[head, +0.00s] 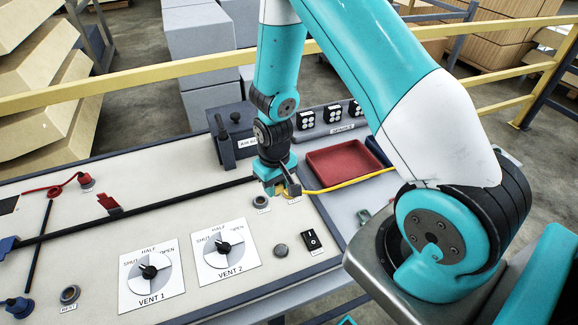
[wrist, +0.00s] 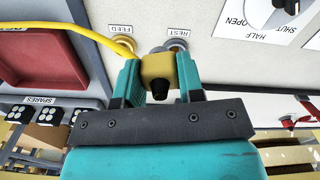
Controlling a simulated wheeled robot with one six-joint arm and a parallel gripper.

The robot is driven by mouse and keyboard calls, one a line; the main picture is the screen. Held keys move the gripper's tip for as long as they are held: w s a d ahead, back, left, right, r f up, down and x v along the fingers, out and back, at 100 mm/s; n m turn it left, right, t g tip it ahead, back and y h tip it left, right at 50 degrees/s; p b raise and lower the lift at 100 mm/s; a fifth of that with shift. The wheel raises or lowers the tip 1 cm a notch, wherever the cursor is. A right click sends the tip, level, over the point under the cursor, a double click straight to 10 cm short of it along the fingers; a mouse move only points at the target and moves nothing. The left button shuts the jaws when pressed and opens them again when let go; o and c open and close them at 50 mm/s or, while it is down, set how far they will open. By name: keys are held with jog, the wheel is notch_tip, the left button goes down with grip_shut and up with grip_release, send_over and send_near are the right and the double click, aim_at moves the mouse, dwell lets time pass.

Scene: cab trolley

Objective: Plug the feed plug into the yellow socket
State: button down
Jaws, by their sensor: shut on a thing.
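My gripper (head: 274,186) points down over the panel, shut on the yellow feed plug. In the wrist view the plug (wrist: 158,70), a yellow block with a black end, sits between the teal fingers of my gripper (wrist: 157,78). The yellow socket (wrist: 123,40), a ring labelled FEED, is just beyond the left finger. The plug appears apart from it, though the gap in height is hard to judge. A yellow cable (head: 345,184) runs right from the gripper. The arm mostly hides the yellow socket in the head view.
A grey socket (wrist: 177,45) labelled REST lies beside the yellow one; it also shows in the head view (head: 261,202). A red tray (head: 345,163), a dark lever box (head: 235,135) and the VENT 2 dial (head: 224,250) surround the spot. Yellow rails run behind.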

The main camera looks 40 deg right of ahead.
jog(key=w+d+f+m+p, duration=0.2)
jog(key=w+d+m, duration=0.1)
jog(key=d, duration=0.4)
jog(key=shift+w+d, duration=0.25)
jog(key=shift+w, duration=0.15)
jog(key=shift+f, duration=0.2)
jog(key=shift+f+b, duration=2.1)
jog(key=shift+f, duration=0.65)
jog(key=shift+f+b, duration=0.5)
jog(key=shift+f, duration=0.05)
jog(key=c, duration=0.7)
grip_release()
jog(key=shift+o, duration=0.2)
jog(key=shift+r, duration=0.1)
notch_tip(320, 180, up, 17)
jog(key=b, duration=0.2)
jog(key=shift+r, duration=0.2)
